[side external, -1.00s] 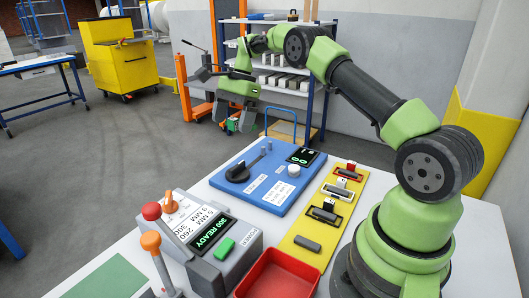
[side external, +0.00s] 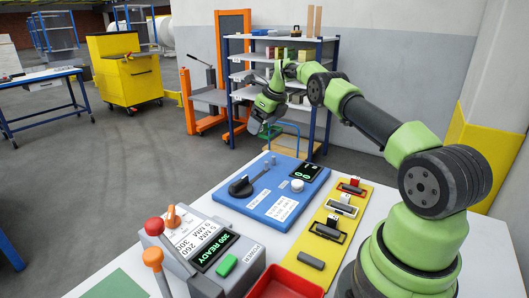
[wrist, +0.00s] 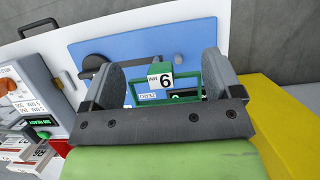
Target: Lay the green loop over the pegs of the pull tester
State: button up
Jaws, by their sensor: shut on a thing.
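My gripper (wrist: 162,84) is shut on the green loop (wrist: 182,97), which sits between its two grey fingers in the wrist view. A white tag with a black digit and "MM" is on the loop. In the side view my gripper (side external: 266,121) is raised beyond the far edge of the bench; the loop is too small to make out surely there. The pull tester (side external: 253,207) is a blue plate on the bench with a black lever, short grey pegs (side external: 270,160), a white knob and a lit display.
A grey "300 READY" machine (side external: 236,268) with red and orange knobs stands at the near left of the bench. A red tray (side external: 285,284) is in front. Shelving (side external: 318,75) stands behind my gripper.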

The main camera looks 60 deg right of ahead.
notch_tip(320, 180, down, 8)
jog(key=shift+r, duration=0.1)
dwell(0.4)
jog(key=shift+f, duration=0.5)
jog(key=shift+f, duration=0.1)
jog(key=o, duration=0.8)
